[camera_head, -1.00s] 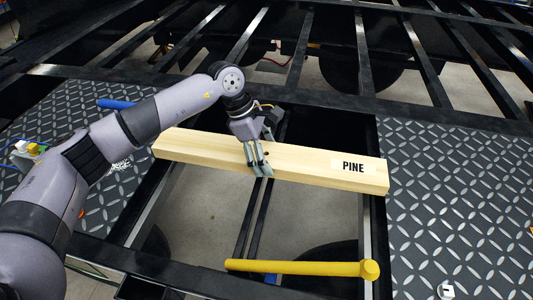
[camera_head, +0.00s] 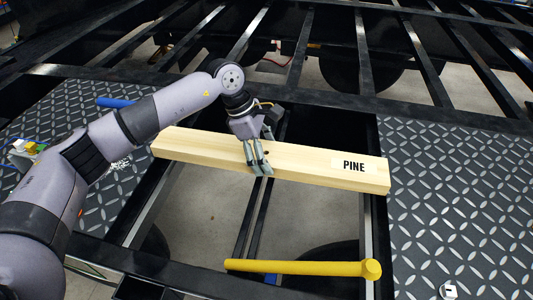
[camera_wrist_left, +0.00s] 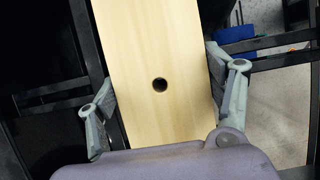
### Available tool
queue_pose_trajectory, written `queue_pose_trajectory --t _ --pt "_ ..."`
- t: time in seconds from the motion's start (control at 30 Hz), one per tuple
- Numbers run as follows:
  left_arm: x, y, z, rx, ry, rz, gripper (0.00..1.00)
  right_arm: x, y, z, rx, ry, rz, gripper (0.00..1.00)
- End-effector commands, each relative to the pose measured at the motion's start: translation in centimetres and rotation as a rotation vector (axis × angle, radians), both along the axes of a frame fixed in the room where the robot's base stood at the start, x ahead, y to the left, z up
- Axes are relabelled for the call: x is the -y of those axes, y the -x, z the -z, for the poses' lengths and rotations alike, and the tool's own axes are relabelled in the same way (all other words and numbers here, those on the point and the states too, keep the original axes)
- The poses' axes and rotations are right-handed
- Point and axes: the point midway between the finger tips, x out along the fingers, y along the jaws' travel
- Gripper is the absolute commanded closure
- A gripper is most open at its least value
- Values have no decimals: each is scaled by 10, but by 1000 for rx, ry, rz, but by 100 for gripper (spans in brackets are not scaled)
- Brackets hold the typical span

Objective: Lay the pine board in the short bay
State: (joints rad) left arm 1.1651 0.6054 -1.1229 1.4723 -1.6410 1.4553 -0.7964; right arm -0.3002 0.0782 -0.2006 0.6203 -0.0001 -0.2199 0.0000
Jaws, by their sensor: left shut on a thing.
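The pine board (camera_head: 310,166) is a pale plank with a "PINE" label near its right end. It lies across an open bay between two black frame rails, its right end by the right tread plate. My left gripper (camera_head: 260,171) is shut on the board around its middle. In the left wrist view the two fingers stand on either side of the board (camera_wrist_left: 158,45), which has a dark round hole. Whether the board rests on the rails or hangs just above them I cannot tell. My right gripper is not in view.
A yellow bar (camera_head: 300,267) with a rounded end crosses the bay's near side. Diamond tread plates lie at left (camera_head: 55,115) and right (camera_head: 460,200). A blue bar (camera_head: 115,103) shows behind my arm. Open black crossbeams (camera_head: 362,60) fill the back.

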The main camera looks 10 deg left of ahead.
Motion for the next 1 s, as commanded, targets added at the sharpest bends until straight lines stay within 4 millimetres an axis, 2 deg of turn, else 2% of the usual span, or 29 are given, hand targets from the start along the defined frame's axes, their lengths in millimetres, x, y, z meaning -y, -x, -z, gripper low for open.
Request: queue_pose_trajectory --t 1.0 --pt "1 -1 -3 4 4 -1 87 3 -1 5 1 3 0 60"
